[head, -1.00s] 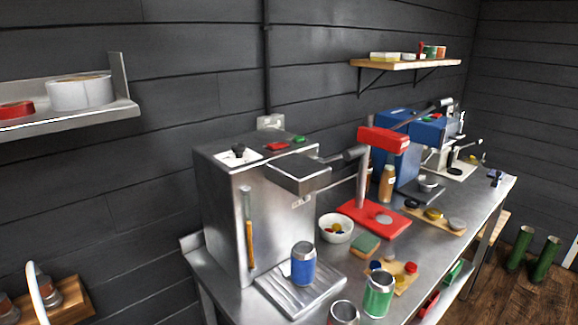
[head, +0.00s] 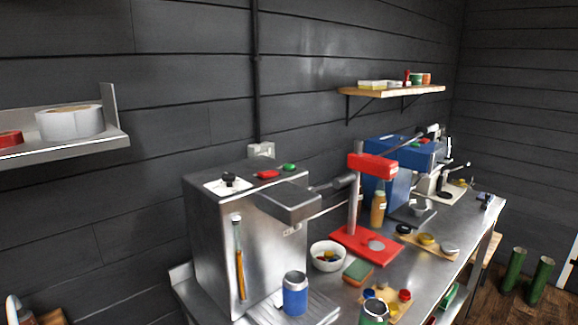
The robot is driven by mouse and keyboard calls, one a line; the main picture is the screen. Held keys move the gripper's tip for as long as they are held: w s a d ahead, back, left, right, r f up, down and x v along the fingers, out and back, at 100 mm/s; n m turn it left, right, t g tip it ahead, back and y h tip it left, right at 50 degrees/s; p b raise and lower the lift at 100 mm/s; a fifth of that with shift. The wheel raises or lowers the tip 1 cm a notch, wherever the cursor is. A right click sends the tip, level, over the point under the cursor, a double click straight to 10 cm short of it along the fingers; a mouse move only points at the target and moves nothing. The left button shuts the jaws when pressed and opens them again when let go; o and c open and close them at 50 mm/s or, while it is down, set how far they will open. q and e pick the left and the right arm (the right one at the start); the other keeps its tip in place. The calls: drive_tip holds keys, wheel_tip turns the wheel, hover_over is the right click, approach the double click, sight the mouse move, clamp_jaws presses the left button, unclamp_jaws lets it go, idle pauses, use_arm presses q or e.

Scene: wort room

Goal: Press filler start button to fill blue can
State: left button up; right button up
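The blue can (head: 295,294) stands upright on the ribbed drip tray (head: 322,309) in front of the steel filler (head: 215,250), below its jutting spout head (head: 290,203). On the filler's top are a green button (head: 290,167), a red button (head: 267,174) and a black knob (head: 229,179) on a white plate. An amber-filled sight tube (head: 239,262) runs down its front. Neither of my grippers is in the head view, so their state is hidden.
A red press (head: 372,167), a white bowl (head: 327,256), a sponge (head: 357,271) and a green can (head: 373,312) share the steel bench. A blue machine (head: 395,165) stands farther back. A shelf with a tape roll (head: 70,123) hangs at left.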

clamp_jaws()
drive_tip(key=shift+d, duration=0.1)
idle(1.2)
